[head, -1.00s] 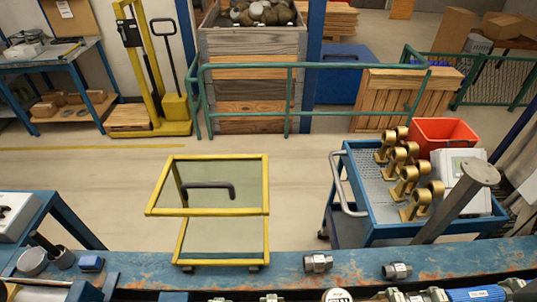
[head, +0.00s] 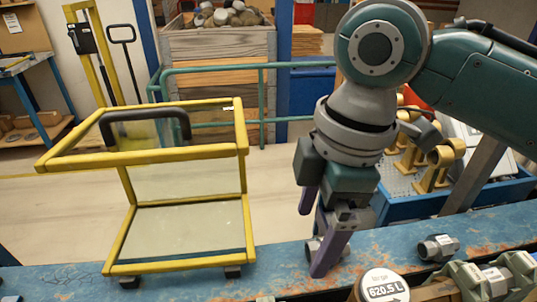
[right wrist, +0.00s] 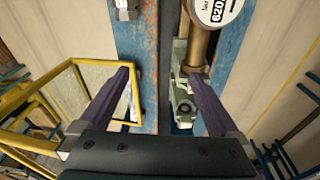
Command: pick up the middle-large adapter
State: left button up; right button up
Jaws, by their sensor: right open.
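Two grey metal adapters with pale labels sit on the worn blue beam. One adapter (head: 312,249) is largely hidden behind my right gripper in the head view. The other adapter (head: 437,247) lies further right, clear of the gripper. I cannot tell from labels which is the middle-large one. My right gripper (head: 312,243) points down over the beam with its purple fingers apart and empty. In the right wrist view, the open fingers (right wrist: 157,78) span the beam edge, and a pale piece shows beside the left finger. My left gripper is not in view.
The blue beam (head: 190,287) runs across the front. A meter reading 620.5 L (head: 384,287) and green clamps (head: 468,283) are close in front. A blue trolley (head: 395,208) with brass parts stands behind my right arm.

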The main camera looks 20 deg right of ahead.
jog(key=shift+n+g+h, duration=0.4)
jog(key=shift+n+h, duration=0.2)
jog(key=shift+n, duration=0.1)
jog(key=w+d+f+b, duration=0.2)
jog(key=b, duration=0.1)
jog(key=w+d+f+b, duration=0.2)
jog(key=d+f+b, duration=0.1)
jog(key=b, duration=0.1)
jog(key=w+d+f+b, duration=0.2)
jog(key=d+b, duration=0.1)
jog(key=b, duration=0.1)
jog(key=shift+d+f, duration=0.25)
jog(key=shift+f, duration=0.05)
jog(key=shift+w+d+f, duration=0.1)
jog(key=shift+w+d, duration=0.05)
jog(key=shift+d, duration=0.1)
notch_tip(320, 180, down, 5)
jog(key=shift+a+r, duration=0.1)
jog(key=shift+r, duration=0.05)
notch_tip(320, 180, down, 5)
jog(key=shift+a+r+b, duration=0.1)
jog(key=shift+r+b, duration=0.1)
jog(key=shift+b, duration=0.15)
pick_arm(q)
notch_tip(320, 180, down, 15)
pick_arm(e)
jog(key=shift+c, duration=0.2)
grip_shut()
jog(key=shift+r, duration=0.1)
